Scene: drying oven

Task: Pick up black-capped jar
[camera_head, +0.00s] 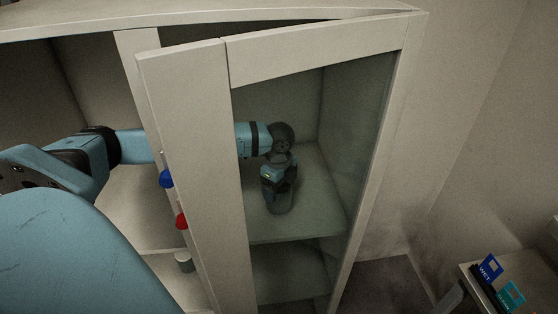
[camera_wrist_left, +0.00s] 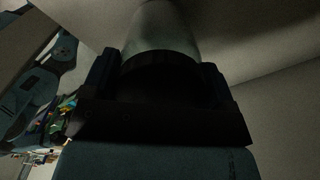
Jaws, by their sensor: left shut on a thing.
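My left arm reaches in from the left, behind the cabinet door. My left gripper (camera_head: 279,190) shows through the door's glass, pointing down above the shelf. In the left wrist view my left gripper (camera_wrist_left: 160,78) is shut on the black-capped jar (camera_wrist_left: 165,32). Its dark cap sits between the fingers, and its pale cylindrical body extends beyond them. In the head view the jar is hard to tell from the dark gripper, and I cannot tell whether it touches the shelf. My right gripper is not in view.
The framed glass door (camera_head: 190,130) stands in front of my left forearm. A blue knob-like thing (camera_head: 166,178), a red one (camera_head: 181,221) and a small grey cylinder (camera_head: 184,262) are near its left edge. Blue "WET" (camera_head: 489,268) and teal (camera_head: 511,296) labels stand at lower right.

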